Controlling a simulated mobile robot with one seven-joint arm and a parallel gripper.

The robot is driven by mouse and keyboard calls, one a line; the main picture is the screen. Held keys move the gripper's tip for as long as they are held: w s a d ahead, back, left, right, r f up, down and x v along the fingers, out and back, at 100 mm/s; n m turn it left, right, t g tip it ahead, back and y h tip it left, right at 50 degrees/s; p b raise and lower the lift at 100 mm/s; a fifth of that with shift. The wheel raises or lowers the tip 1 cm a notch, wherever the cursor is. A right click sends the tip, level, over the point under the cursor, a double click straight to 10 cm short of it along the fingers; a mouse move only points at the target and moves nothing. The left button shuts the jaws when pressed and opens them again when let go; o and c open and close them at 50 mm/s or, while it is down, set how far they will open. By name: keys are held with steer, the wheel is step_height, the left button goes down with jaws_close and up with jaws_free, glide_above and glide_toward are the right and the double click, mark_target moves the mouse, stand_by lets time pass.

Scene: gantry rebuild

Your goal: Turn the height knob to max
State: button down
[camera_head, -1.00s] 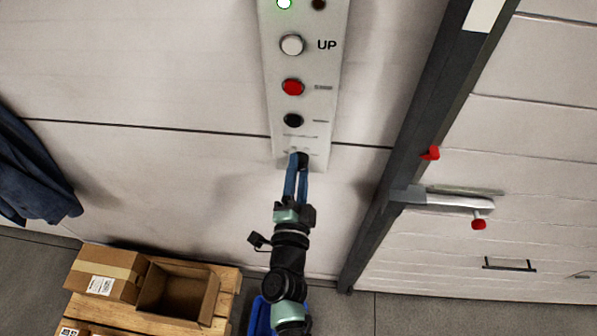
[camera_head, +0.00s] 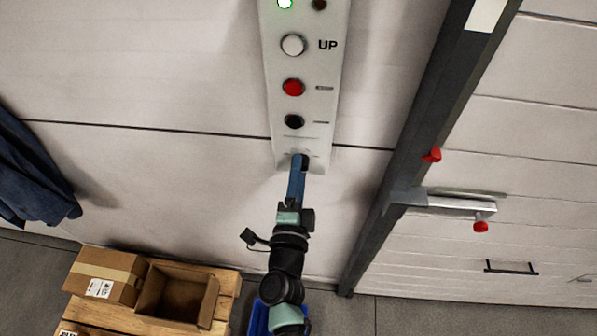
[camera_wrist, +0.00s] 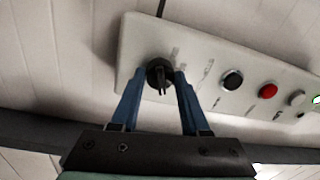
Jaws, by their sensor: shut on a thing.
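The black height knob (camera_wrist: 158,68) sits at the lower end of the grey control panel (camera_head: 274,105). In the wrist view it is between the two blue fingers of my gripper (camera_wrist: 159,77), one on each side, and its raised grip bar shows. In the head view my gripper (camera_head: 299,160) reaches up to the panel's bottom, and its fingers overlap and cover most of the knob. My gripper is shut on the knob. The scale marks by the knob are too blurred to read.
Above the knob are a black button (camera_head: 293,121), a red button (camera_head: 293,87), a white button (camera_head: 292,45) marked UP and a lit green lamp (camera_head: 285,3). A dark post (camera_head: 417,140) stands right. Cardboard boxes (camera_head: 110,275) on a pallet are lower left.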

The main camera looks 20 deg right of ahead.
steer(key=shift+c, duration=2)
jaws_free()
steer(key=b+v, duration=0.2)
steer(key=v, duration=1.1)
steer(key=w+a+r+n+t+y, duration=0.3)
steer(key=r+n, duration=0.2)
steer(key=r, duration=0.6)
steer(key=w+a+r+n+t+y, duration=0.25)
steer(key=r+n, duration=0.25)
steer(key=r, duration=0.7)
steer(key=w+a+r+n+t+y, duration=0.25)
steer(key=r+n+y, duration=0.2)
steer(key=r, duration=0.65)
steer(key=s+d+r+n+t+h, duration=0.1)
steer(key=s+r+n, duration=0.2)
steer(key=r, duration=0.7)
steer(key=s+r+n+t+h, duration=0.1)
steer(key=s+r+n, duration=0.2)
steer(key=r, duration=0.7)
steer(key=s, duration=0.2)
steer(key=shift+s+d+r+h, duration=0.3)
steer(key=shift+d+r+h, duration=0.05)
steer(key=shift+r+h, duration=0.05)
